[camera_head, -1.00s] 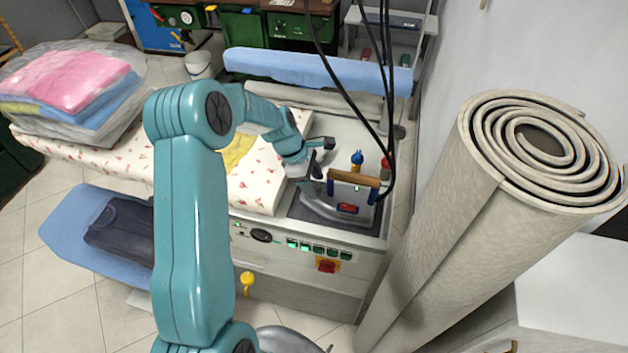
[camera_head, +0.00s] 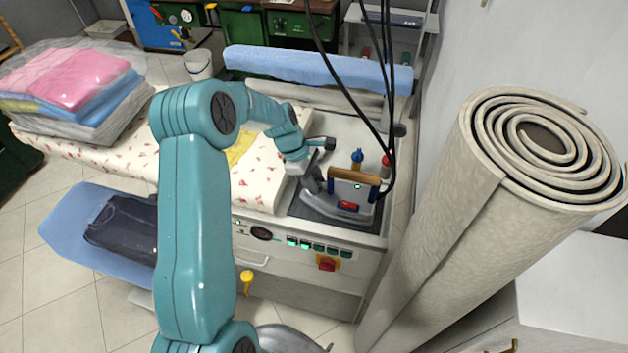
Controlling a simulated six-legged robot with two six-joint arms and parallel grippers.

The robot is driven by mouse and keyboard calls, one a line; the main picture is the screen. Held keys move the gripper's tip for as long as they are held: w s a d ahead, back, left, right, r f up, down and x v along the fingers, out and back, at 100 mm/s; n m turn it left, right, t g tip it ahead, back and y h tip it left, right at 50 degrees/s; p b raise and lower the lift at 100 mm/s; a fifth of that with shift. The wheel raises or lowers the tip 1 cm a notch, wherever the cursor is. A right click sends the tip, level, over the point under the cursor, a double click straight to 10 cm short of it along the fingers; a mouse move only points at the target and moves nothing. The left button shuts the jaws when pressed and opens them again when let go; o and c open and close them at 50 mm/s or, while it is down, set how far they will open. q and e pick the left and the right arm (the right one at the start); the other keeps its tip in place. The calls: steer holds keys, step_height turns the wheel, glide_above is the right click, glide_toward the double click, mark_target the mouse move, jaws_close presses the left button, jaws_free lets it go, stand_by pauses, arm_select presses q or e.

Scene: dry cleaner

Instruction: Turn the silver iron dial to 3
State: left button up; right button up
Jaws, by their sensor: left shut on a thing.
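The silver iron (camera_head: 335,206), with a wooden handle (camera_head: 357,177) and a red part on its side, stands on the dark pad at the right end of the ironing table. My left gripper (camera_head: 313,185) is at the left end of the iron, touching it as far as I can see. It is shut on a small part there, apparently the iron's dial. The dial itself and its numbers are hidden or too small to read. My right gripper is not in view.
Black cables (camera_head: 388,110) hang down to the right of the iron. A blue-topped bottle (camera_head: 357,157) stands behind it. A tall rolled carpet (camera_head: 440,230) is close on the right. A floral padded board (camera_head: 262,185) and folded laundry (camera_head: 68,78) lie left.

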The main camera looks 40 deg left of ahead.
arm_select(q)
steer(key=m+g, duration=0.1)
steer(key=m, duration=0.2)
steer(key=m+g, duration=0.1)
steer(key=m, duration=0.1)
steer(key=shift+w+m+h+b, duration=0.2)
steer(key=shift+m+h+b, duration=0.1)
steer(key=shift+m+b, duration=0.1)
steer(key=shift+r, duration=0.1)
stand_by(0.3)
steer(key=o, duration=1.1)
steer(key=shift+c, duration=0.2)
steer(key=shift+a+r, duration=0.15)
steer(key=shift+r, duration=0.05)
steer(key=v, duration=1.5)
steer(key=shift+w+r+b, duration=0.2)
steer(key=shift+r+b, duration=0.2)
